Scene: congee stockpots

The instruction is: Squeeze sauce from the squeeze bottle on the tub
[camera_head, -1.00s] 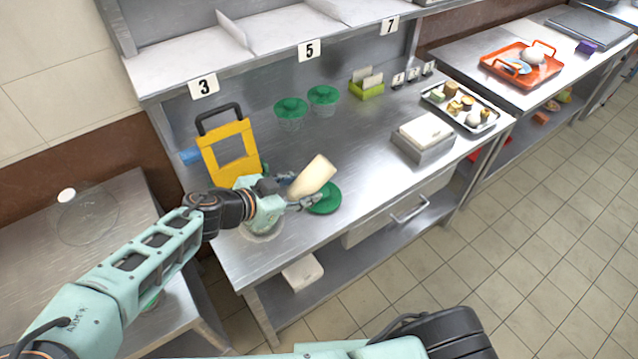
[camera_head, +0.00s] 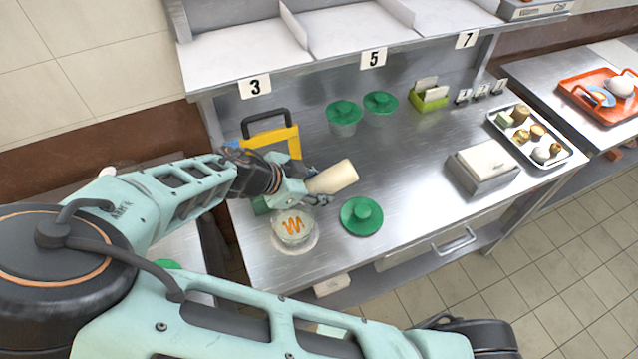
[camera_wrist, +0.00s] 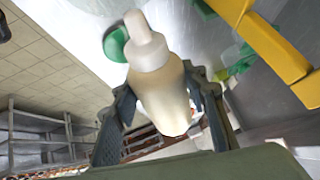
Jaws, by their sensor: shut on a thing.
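The cream-coloured squeeze bottle (camera_head: 336,178) is held tilted, well off upright, above the counter. My gripper (camera_head: 312,190) is shut on its body. In the wrist view the bottle (camera_wrist: 162,98) sits between the two fingers of my gripper (camera_wrist: 165,100), with its nozzle at the top of the picture. The open tub (camera_head: 292,230) stands on the counter, below and left of the bottle in the head view. An orange zigzag of sauce (camera_head: 293,226) lies on the tub's pale contents. In the head view the nozzle is hard to make out.
A green lid (camera_head: 362,216) lies on the counter right of the tub. A yellow frame with a black handle (camera_head: 270,139) stands behind my gripper. Two green-lidded tubs (camera_head: 344,113) stand farther back. A grey box (camera_head: 484,165) is to the right. The middle counter is clear.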

